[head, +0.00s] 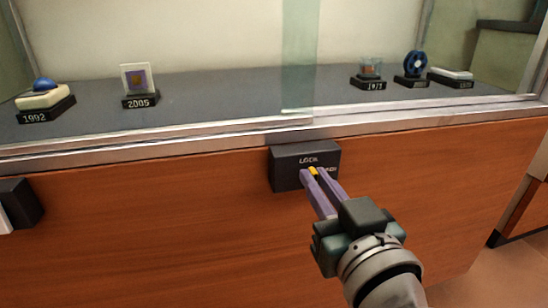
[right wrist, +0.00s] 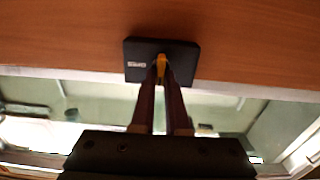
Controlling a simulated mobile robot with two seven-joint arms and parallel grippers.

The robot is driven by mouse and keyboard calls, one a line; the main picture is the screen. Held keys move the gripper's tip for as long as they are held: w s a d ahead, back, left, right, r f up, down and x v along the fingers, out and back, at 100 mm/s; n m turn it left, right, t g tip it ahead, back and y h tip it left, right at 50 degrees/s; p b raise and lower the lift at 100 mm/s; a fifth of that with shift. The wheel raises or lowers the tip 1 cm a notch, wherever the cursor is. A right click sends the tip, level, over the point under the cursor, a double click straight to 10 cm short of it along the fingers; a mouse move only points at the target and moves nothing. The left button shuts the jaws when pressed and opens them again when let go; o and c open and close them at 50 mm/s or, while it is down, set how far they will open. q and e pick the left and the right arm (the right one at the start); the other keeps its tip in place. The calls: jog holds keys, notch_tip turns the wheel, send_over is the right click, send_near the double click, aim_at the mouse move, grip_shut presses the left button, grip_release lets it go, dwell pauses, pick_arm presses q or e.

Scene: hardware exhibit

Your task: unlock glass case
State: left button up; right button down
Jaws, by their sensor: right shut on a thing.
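The glass case (head: 300,126) has sliding glass panes above a wooden front, with the panes overlapping near the middle. A black lock box (head: 290,175) marked "LOCK" is fixed to the wood just below the metal rail. It also shows in the right wrist view (right wrist: 137,62). My right gripper (head: 313,172) is shut on a small yellow key (right wrist: 161,68) at the face of the lock box. Its fingers hide part of the key and of the lettering. I cannot tell how far the key sits in the lock. My left gripper is not in view.
Inside the case stand exhibits labelled 1992 (head: 45,101) and 2005 (head: 139,86), with several more at the right, including a blue wheel-like one (head: 415,66). A black box (head: 22,203) sticks out from the wooden front at the left edge. Floor shows at the lower right.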

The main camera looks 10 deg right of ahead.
jog(key=shift+m, duration=0.3)
jog(key=shift+d+f+m+b, duration=0.15)
jog(key=shift+m, duration=2.7)
jog(key=shift+d+f+m+b, duration=0.1)
jog(key=shift+d+f+m, duration=0.1)
jog(key=shift+m, duration=2.7)
jog(key=shift+d+f+m+b, duration=0.1)
jog(key=shift+f+m+b, duration=0.05)
jog(key=shift+m, duration=2.7)
jog(key=c, duration=0.9)
grip_release()
jog(key=shift+s+d+p, duration=0.15)
jog(key=shift+s+p, duration=1.1)
jog(key=shift+s, duration=3.75)
